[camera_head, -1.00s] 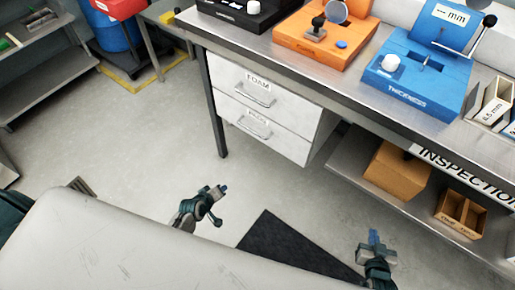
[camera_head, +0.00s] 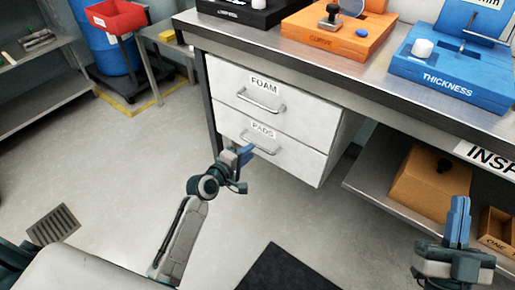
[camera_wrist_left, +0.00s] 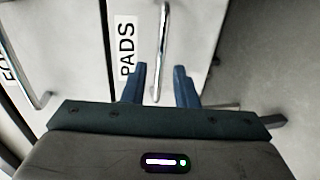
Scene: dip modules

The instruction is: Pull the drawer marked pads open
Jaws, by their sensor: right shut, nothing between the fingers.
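The white drawer marked PADS (camera_head: 290,151) is the lower of two under the bench and looks closed. Its metal bar handle (camera_head: 262,144) is below the label. My left gripper (camera_head: 246,157) is at the left end of this handle in the head view. In the left wrist view my left gripper (camera_wrist_left: 160,80) has its two blue fingers apart, and the PADS handle (camera_wrist_left: 163,40) runs into the gap between them. I cannot tell whether the fingers touch it. My right gripper (camera_head: 459,218) is shut and empty, away from the drawers at the lower right.
The FOAM drawer (camera_head: 300,107) is directly above, with its own handle (camera_head: 262,100). The bench leg (camera_head: 208,110) stands left of the drawers. A lower shelf with a cardboard box (camera_head: 430,185) is at the right. The floor before the drawers is free, with a dark mat (camera_head: 285,272).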

